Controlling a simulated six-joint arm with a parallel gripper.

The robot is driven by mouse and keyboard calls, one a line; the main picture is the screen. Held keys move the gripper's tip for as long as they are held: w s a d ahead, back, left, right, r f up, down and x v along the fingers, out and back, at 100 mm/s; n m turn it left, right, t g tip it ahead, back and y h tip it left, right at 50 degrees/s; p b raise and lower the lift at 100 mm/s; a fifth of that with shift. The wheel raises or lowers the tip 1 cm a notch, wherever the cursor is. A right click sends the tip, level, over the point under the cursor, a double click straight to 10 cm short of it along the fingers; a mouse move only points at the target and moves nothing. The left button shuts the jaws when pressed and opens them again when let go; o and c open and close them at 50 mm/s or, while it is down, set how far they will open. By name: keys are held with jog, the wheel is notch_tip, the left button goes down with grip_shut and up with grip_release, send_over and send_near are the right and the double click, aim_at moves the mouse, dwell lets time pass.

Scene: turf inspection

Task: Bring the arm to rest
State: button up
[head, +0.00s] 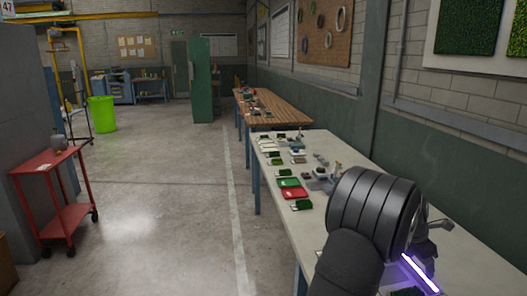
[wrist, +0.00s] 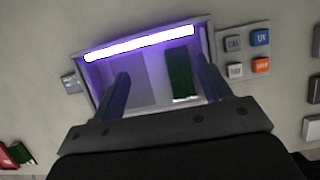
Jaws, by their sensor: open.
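My arm (head: 375,215) reaches over the right bench in the head view, its dark links covering part of the bench top. My gripper (wrist: 162,68) is open in the wrist view, with its two fingers apart and nothing held between them. It is over a shallow box (wrist: 208,40) lit purple by a bright tube (wrist: 140,43). A green turf piece (wrist: 179,72) lies in the box, just left of the right finger. The lit tube also shows in the head view (head: 420,273), beside my arm. The fingers' height above the box is hard to tell.
The grey bench (head: 325,152) carries several turf samples, a green tray (head: 289,183) and a red tray (head: 294,194). Buttons (wrist: 261,38) sit right of the box. A red trolley (head: 52,165) stands left; the floor between is clear.

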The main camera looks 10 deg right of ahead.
jog(key=w+f, duration=0.1)
jog(key=w, duration=0.1)
jog(key=w+a+f, duration=0.1)
jog(key=w+f, duration=0.2)
jog(key=w, duration=0.2)
jog(key=shift+a+f, duration=0.2)
jog(key=shift+f, duration=0.1)
jog(key=shift+w+f, duration=0.2)
jog(key=shift+f, duration=0.35)
jog(key=shift+w+f, duration=0.2)
jog(key=shift+f, duration=0.95)
jog(key=shift+o, duration=0.2)
